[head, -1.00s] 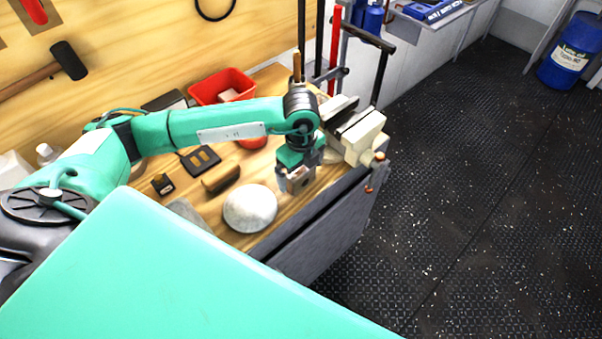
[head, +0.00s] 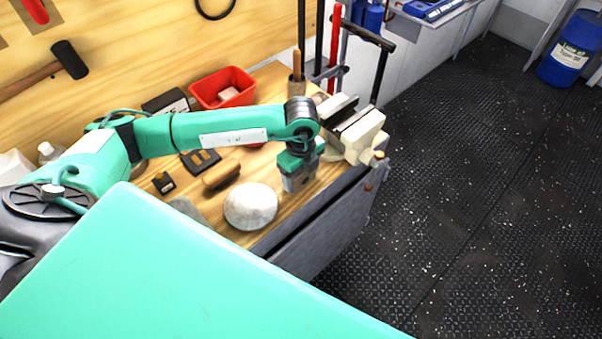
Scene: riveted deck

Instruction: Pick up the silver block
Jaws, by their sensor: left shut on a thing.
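My left gripper (head: 298,186) points down over the wooden bench top, near its front edge, between the pale round lump and the vise. It is shut on a small silvery-grey thing, which I take to be the silver block (head: 299,184). The fingers hide most of the block, and I cannot tell whether it still touches the bench. My right gripper is not in view.
A pale round lump (head: 251,206) lies left of the gripper, a cream vise (head: 361,137) to its right. A brown-handled brush (head: 221,176), a small dark box (head: 164,183) and a red bin (head: 223,88) stand on the bench. The dark floor (head: 480,200) at right is clear.

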